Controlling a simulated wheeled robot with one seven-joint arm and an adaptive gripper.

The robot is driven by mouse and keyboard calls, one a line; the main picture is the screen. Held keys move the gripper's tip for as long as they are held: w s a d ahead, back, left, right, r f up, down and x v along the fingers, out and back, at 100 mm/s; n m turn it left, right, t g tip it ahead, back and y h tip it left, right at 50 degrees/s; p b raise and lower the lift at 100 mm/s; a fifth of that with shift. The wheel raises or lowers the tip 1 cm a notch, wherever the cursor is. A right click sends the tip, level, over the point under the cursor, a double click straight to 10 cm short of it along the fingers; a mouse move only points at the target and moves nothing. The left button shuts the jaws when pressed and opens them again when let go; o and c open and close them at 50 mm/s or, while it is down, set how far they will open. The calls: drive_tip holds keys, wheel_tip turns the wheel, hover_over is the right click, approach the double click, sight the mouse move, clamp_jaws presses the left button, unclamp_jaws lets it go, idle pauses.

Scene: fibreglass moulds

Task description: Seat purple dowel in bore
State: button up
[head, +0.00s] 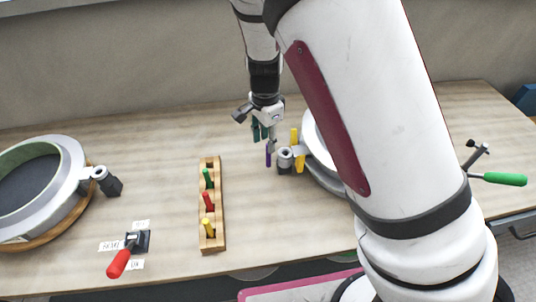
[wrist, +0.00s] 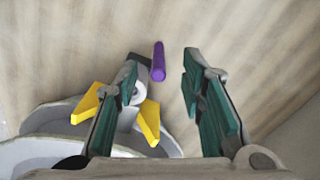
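My gripper (head: 262,133) is open, with its teal-padded fingers apart in the wrist view (wrist: 160,88). The purple dowel (head: 268,159) is just below the fingertips in the head view and looks roughly upright. In the wrist view the dowel (wrist: 158,62) shows between the fingers, with a gap on both sides. A grey round fitting (head: 285,159) with a dark top opening is just right of the dowel, on the edge of the right mould (head: 316,160). I cannot tell whether the dowel's lower end rests on anything. In the wrist view the left finger partly hides the fitting.
Yellow tabs (head: 298,157) stand beside the fitting. A wooden rack (head: 219,219) holds green, red and yellow pegs. A second mould (head: 66,204) is at left, near a red-handled clamp (head: 119,263). A green-handled tool (head: 498,178) lies at right. My arm hides much of the right mould.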

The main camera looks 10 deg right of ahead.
sight(268, 166)
wheel_tip(268, 166, down, 3)
drive_tip(key=shift+r, duration=0.15)
drive_tip(key=shift+d+f, duration=0.2)
drive_tip(key=shift+f, duration=1.1)
drive_tip(key=shift+d+f, duration=0.15)
drive_tip(key=shift+f, duration=1.15)
clamp_jaws()
